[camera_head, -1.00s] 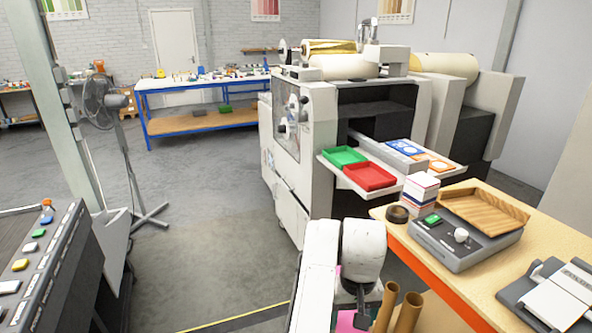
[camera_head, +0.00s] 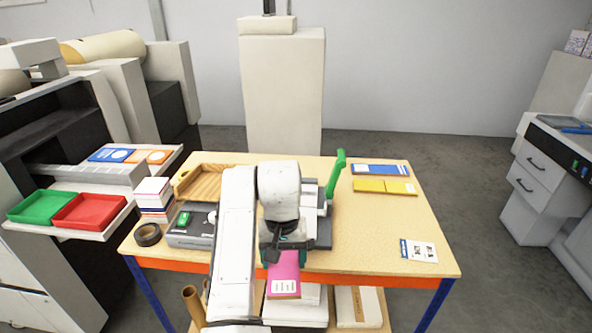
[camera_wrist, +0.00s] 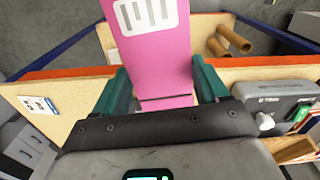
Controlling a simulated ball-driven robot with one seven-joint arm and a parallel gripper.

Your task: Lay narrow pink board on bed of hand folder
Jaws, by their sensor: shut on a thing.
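The narrow pink board (camera_head: 284,272), with a white label, is held in my gripper (camera_head: 287,247) over the table's front edge. In the wrist view the pink board (camera_wrist: 148,45) runs between the two teal fingers of my gripper (camera_wrist: 160,85), which are shut on it. A grey machine (camera_head: 323,232) with a raised green handle (camera_head: 338,172) stands on the table behind my arm. It looks like the hand folder; my arm hides most of it, and I cannot see its bed clearly. The board is apart from it, on the near side.
The wooden table (camera_head: 385,255) holds a grey unit (camera_head: 190,238) with a wooden tray (camera_head: 205,182), a tape roll (camera_head: 148,234) and a box stack (camera_head: 153,198) at left. Blue (camera_head: 380,169) and yellow (camera_head: 384,187) boards and a white card (camera_head: 418,250) lie right.

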